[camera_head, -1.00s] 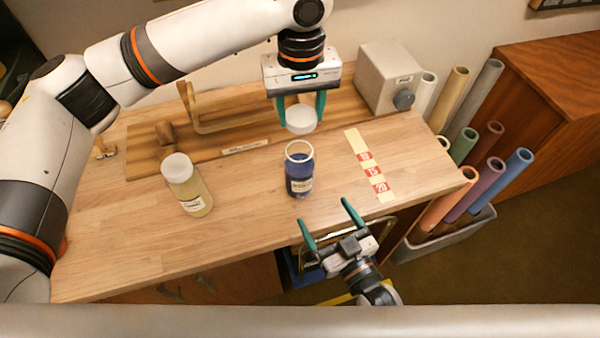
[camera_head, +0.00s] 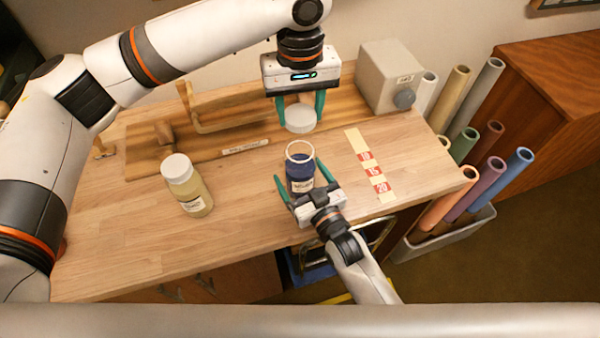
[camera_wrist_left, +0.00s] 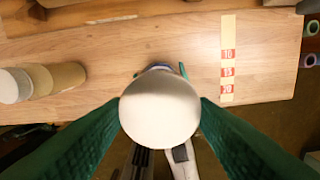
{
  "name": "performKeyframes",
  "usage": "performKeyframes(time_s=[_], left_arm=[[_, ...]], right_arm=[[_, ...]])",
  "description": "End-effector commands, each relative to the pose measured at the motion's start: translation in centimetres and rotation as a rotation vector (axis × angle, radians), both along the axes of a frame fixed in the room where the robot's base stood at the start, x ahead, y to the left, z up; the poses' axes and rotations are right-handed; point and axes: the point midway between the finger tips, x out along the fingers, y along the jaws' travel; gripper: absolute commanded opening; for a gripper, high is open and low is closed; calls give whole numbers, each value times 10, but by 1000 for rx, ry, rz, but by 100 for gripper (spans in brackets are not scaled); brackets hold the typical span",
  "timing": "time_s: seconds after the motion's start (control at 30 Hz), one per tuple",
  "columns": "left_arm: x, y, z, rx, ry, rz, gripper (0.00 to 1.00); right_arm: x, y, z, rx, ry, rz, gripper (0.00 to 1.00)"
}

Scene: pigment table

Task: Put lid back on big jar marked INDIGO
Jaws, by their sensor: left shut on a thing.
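The INDIGO jar (camera_head: 300,172), with dark blue contents and a pale open rim, stands upright on the wooden table. My left gripper (camera_head: 300,104) is shut on the white lid (camera_head: 300,119) and holds it above and slightly behind the jar. In the left wrist view the lid (camera_wrist_left: 160,108) sits between the green fingers and hides most of the jar beneath. My right gripper (camera_head: 305,184) is open, with a finger on each side of the jar's lower body. I cannot tell whether these fingers touch the glass.
A second jar (camera_head: 187,186) with pale yellow contents and a white lid stands to the left. A strip with red number labels (camera_head: 371,168) lies to the right. A grey box (camera_head: 388,78) stands at the back right. Rolled tubes (camera_head: 489,180) stand beyond the table's right edge.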

Motion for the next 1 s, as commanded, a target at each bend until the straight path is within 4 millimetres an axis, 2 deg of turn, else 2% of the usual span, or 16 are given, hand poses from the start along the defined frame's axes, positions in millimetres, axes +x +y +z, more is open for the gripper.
performKeyframes(time_s=[0.1,0.5,0.63,0.9,1.0], left_arm=[[0,0,0,0,0,0,30],[0,0,0,0,0,0,30],[0,0,-6,1,2,0,30],[-1,0,-44,0,1,0,30],[-1,0,-50,0,0,0,30]], right_arm=[[0,0,0,0,0,0,88],[0,0,0,0,0,0,23],[0,0,0,0,0,0,22],[0,0,0,0,0,0,22],[0,0,0,0,0,0,22]])
